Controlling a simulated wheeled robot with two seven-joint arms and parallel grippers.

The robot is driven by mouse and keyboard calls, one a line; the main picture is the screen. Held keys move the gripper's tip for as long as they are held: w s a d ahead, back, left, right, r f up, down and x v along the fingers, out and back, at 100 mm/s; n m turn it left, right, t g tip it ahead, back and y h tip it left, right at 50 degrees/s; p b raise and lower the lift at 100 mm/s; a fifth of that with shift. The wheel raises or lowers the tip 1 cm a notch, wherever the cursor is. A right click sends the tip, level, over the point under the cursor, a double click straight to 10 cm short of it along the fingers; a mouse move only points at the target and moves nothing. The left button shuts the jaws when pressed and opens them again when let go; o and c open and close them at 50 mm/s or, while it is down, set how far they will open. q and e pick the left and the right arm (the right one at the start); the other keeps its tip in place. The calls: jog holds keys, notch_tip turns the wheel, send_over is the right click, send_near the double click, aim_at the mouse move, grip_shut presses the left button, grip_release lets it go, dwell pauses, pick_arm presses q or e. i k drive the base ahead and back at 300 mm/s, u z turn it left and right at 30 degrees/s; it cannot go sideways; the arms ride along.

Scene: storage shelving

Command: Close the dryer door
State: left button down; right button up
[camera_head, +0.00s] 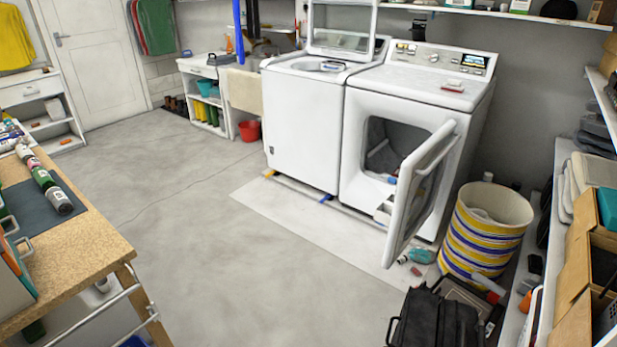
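The white dryer (366,176) stands at the right of the top-loading washer (302,130), against the back wall. Its door (413,204) is open, hinged at the right side and swung out into the room. The dark drum opening (387,146) shows, with some small items at its lower edge. The door's outer face is mostly turned away from me. Neither of my grippers is in view.
A striped laundry basket (485,232) stands right of the open door. A black case (436,318) and small bottles (421,256) lie on the floor near it. A wooden workbench (95,235) is at left. The middle floor is clear.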

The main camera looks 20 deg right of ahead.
aim_at(413, 202)
jog(key=u, duration=0.7)
jog(key=i, duration=0.65)
jog(key=z, duration=1.45)
jog(key=i, duration=1.45)
jog(key=z, duration=1.95)
